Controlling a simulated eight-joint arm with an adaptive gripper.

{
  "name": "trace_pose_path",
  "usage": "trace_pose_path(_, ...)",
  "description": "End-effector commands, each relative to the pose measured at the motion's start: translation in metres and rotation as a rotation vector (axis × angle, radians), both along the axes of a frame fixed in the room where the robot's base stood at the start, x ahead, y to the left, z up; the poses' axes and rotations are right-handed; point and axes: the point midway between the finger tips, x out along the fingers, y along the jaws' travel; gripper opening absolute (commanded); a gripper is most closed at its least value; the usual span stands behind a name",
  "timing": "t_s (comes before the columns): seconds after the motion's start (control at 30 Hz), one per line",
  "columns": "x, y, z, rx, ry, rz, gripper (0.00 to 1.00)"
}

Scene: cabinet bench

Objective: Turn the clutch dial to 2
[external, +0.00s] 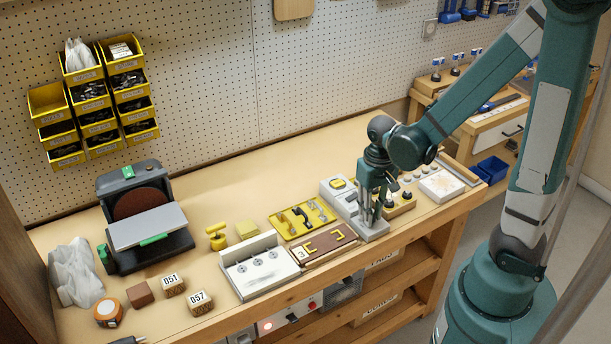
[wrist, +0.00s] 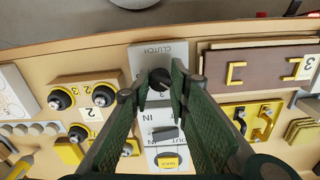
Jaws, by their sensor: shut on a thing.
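The clutch dial (wrist: 160,77) is a small dark knob on a light grey panel (wrist: 144,56) marked CLUTCH, near the front edge of the bench. My gripper (wrist: 159,84) is over the panel, with its two green fingers shut on the dial from both sides. The fingers hide much of the dial, and I cannot tell which number its pointer faces. In the external view my gripper (external: 374,210) reaches down to the front end of the panel (external: 374,235); the dial is hidden there.
A brown board with yellow brackets (external: 328,245) and a yellow tray (external: 300,218) lie left of the panel.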

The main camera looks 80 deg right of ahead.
Motion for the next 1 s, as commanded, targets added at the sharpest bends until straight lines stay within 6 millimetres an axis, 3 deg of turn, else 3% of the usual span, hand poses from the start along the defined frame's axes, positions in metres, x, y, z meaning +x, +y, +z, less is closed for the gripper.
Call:
trace_pose_path(0.63, 0.0004, -0.0002, 0.0002, -0.001, -0.001, -0.081, 0.07)
trace_pose_path(0.67, 0.0004, -0.0002, 0.0002, -0.001, -0.001, -0.081, 0.21)
trace_pose_path(0.77, 0.0004, -0.0002, 0.0002, -0.001, -0.001, -0.081, 0.34)
trace_pose_path(1.0, 0.0001, 0.0000, 0.0001, 0.000, 0.000, -0.080, 0.34)
